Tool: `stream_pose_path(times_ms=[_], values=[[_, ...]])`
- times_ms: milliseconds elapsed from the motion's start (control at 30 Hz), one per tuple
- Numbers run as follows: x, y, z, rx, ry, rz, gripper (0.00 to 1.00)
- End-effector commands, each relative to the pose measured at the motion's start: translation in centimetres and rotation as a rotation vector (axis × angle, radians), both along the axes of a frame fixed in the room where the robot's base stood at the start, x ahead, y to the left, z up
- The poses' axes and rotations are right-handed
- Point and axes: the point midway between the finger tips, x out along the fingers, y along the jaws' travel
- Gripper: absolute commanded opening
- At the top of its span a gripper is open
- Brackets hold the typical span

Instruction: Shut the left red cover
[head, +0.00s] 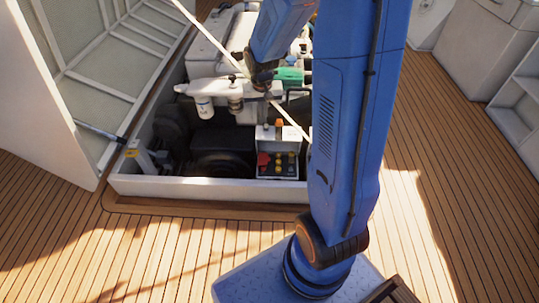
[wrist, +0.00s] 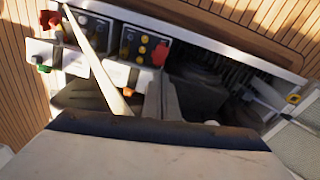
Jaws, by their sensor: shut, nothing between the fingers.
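The left red cover (head: 263,159) is at the left side of a small black control panel (head: 284,166) with yellow buttons, at the front of the engine bay. It also shows in the wrist view (wrist: 160,54), which sees the panel turned about. I cannot tell its exact tilt. A second red part (wrist: 51,19) sits on the neighbouring panel (wrist: 91,28) in the wrist view; my arm hides that side in the head view. My gripper (head: 262,82) is shut and empty, above the engine, farther back than the panel and apart from the cover.
A thin pale rod (head: 206,33) crosses the bay diagonally close to my gripper; it also crosses the wrist view (wrist: 95,65). The raised hatch lid (head: 95,75) stands at the left. A white frame edge (head: 190,189) borders the bay. Open wooden deck (head: 60,240) lies in front.

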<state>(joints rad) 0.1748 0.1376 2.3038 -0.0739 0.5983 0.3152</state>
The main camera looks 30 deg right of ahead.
Motion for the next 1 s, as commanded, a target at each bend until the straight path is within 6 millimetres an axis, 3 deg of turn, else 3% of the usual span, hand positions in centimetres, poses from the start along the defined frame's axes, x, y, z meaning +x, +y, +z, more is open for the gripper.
stream_pose_path(times_ms=[300,500,1000], values=[[3.2,-2.9,-9.0,0.014,0.071,-0.093,0.00],[4.2,-4.2,-13.6,0.021,0.101,-0.140,0.00],[4.4,-4.9,-18.5,0.026,0.117,-0.161,0.00]])
